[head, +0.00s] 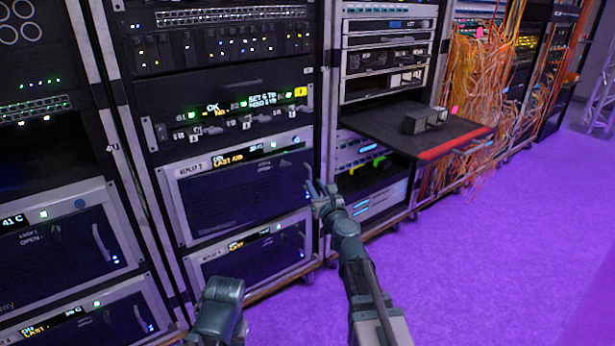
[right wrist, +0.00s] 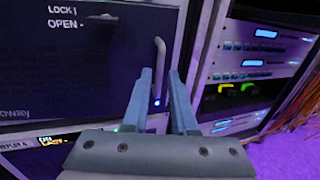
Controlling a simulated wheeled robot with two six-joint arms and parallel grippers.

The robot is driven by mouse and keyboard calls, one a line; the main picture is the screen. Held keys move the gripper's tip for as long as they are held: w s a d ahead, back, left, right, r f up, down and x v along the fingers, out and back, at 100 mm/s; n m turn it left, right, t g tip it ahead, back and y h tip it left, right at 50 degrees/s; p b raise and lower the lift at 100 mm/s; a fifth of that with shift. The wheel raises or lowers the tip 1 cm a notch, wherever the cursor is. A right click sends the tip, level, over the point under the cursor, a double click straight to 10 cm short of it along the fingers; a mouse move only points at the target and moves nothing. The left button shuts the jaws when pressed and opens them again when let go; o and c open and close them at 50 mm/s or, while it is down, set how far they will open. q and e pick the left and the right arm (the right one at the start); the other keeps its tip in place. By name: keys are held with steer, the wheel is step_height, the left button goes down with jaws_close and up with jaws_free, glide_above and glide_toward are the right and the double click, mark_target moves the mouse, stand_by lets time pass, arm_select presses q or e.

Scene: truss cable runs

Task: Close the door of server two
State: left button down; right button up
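The server panel with a label that seems to read REPLAY 2 (head: 240,195) is in the middle rack in the head view. Its dark door looks flush with its silver frame, though a small gap would be hard to see. Its upright handle (head: 308,178) is at the right edge; in the right wrist view the handle (right wrist: 159,60) is just beyond the fingertips. My right gripper (head: 322,190) is open and empty in front of that edge, its fingers (right wrist: 161,72) apart. Contact with the handle cannot be told. Part of my left arm shows at the bottom; its fingers are not visible.
A similar panel (head: 250,257) sits directly below, and others stand in the left rack (head: 60,240). In the right-hand rack a dark shelf (head: 390,125) with a red front edge (head: 455,143) sticks out. Orange cables (head: 480,80) hang farther right. The purple floor (head: 480,260) is clear.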

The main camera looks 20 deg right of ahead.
mark_target(311, 178)
steer(key=w, duration=0.5)
steer(key=shift+w+a, duration=0.15)
jaws_close()
stand_by(1.2)
